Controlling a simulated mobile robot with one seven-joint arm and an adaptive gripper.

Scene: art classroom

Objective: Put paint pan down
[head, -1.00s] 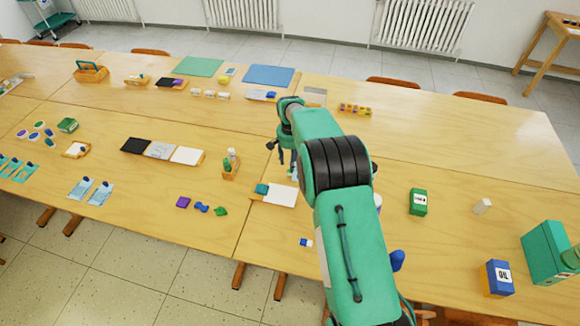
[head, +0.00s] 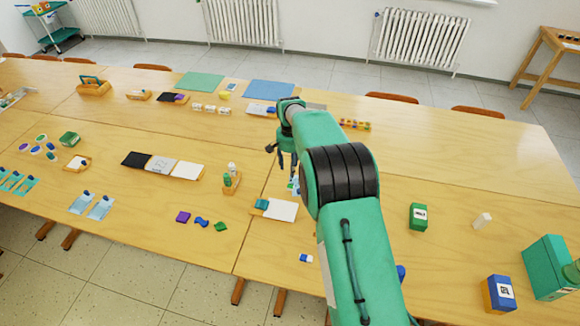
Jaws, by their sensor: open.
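My gripper (head: 285,164) is open, with its fingers pointing down over the table, left of the green arm link. A small white and blue-green thing (head: 293,186) shows just below the fingertips, partly hidden by my arm. I cannot tell whether it is the paint pan, or whether it touches the fingers. An orange tray with several coloured squares (head: 355,124), like a paint set, lies on the table beyond my arm. No single paint pan can be made out clearly.
A tray with a white sheet and a teal block (head: 281,210) lies in front of the gripper. The wooden table (head: 470,170) is clear at far right.

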